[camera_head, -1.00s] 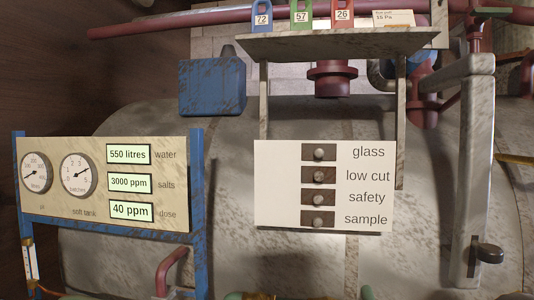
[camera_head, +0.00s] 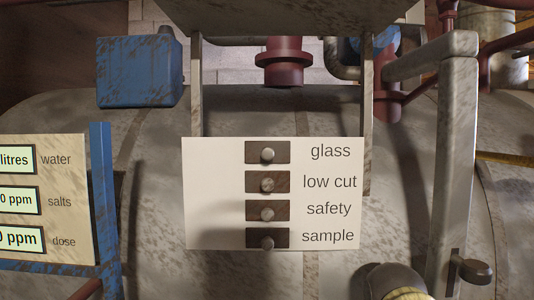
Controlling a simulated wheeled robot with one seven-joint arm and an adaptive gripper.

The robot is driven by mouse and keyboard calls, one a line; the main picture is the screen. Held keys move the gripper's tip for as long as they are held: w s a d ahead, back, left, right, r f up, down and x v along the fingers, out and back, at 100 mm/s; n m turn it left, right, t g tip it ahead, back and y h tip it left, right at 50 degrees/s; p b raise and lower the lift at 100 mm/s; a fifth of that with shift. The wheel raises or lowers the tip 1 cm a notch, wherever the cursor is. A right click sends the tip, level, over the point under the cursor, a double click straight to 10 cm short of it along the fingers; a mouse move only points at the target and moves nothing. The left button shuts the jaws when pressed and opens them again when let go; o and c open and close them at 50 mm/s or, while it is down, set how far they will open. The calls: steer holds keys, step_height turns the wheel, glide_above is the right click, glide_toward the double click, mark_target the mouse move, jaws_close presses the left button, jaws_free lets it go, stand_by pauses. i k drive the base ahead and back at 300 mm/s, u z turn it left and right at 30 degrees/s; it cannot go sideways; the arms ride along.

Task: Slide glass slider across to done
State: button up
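The glass slider (camera_head: 267,155) is a round grey knob on a dark plate, in the top row of a white panel (camera_head: 215,195). The word "glass" stands to its right. The knob sits near the middle of its plate. No label reading "done" is visible. My gripper cannot be made out in this view. A grey rounded shape with a yellowish part (camera_head: 405,291) shows at the bottom edge; I cannot tell what it is.
Below it are similar knobs for low cut (camera_head: 267,185), safety (camera_head: 267,214) and sample (camera_head: 267,243). A gauge board (camera_head: 60,150) stands left, a blue box (camera_head: 138,72) upper left. A grey post (camera_head: 455,160) with a lever (camera_head: 472,269) stands right.

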mark_target(256, 152)
steer(key=z, duration=0.15)
steer(key=k, duration=1.05)
steer(key=z, duration=0.35)
steer(key=i, duration=0.25)
steer(key=z, duration=0.05)
